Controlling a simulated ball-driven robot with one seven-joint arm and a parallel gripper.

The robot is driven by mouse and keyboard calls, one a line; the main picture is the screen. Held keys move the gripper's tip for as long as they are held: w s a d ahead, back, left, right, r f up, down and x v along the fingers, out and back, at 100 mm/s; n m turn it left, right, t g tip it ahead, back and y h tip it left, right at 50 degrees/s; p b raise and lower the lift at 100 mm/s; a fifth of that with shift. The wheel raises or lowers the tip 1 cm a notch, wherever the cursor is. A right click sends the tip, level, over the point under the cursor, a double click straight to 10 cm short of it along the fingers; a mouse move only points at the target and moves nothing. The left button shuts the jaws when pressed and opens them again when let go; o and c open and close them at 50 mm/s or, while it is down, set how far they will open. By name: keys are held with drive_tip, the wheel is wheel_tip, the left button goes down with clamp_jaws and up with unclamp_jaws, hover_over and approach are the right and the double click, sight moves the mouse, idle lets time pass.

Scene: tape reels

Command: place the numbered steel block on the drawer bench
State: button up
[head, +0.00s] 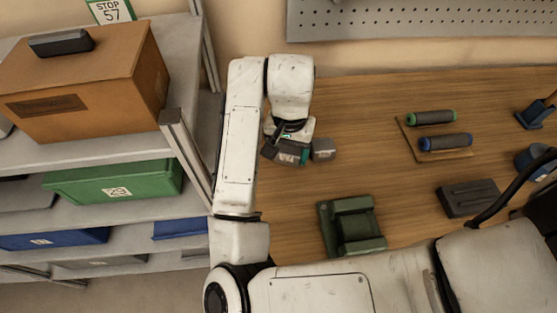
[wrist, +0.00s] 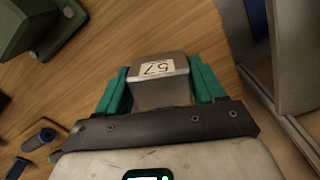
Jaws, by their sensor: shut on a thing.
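The steel block (wrist: 160,88) is grey with a white label reading 57, seen upside down in the wrist view. My gripper (wrist: 161,74) is shut on it, one teal finger on each side. In the head view the block (head: 323,150) shows at the right end of my gripper (head: 304,155), over the left part of the wooden bench (head: 360,102). I cannot tell whether the block touches the wood. No drawers of the bench are visible.
A dark green holder (head: 351,225) stands on the bench below the block in the head view. A board with two rolls (head: 432,117) and a dark block (head: 468,198) lie to the right. A shelf (head: 185,150) with boxes stands close on the left. The wood between is clear.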

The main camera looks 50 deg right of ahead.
sight(278, 169)
drive_tip(key=w+f, duration=0.2)
drive_tip(key=f, duration=0.1)
drive_tip(key=shift+w+a, duration=0.15)
drive_tip(key=shift+w, duration=0.1)
drive_tip(key=shift+w+f+p, duration=0.1)
drive_tip(key=shift+f+p, duration=0.45)
drive_tip(key=shift+f, duration=1.05)
drive_tip(key=shift+f, duration=0.2)
drive_tip(key=o, duration=1.3)
drive_tip(key=shift+r, duration=0.1)
wheel_tip(278, 169, up, 12)
drive_tip(key=shift+r, duration=0.1)
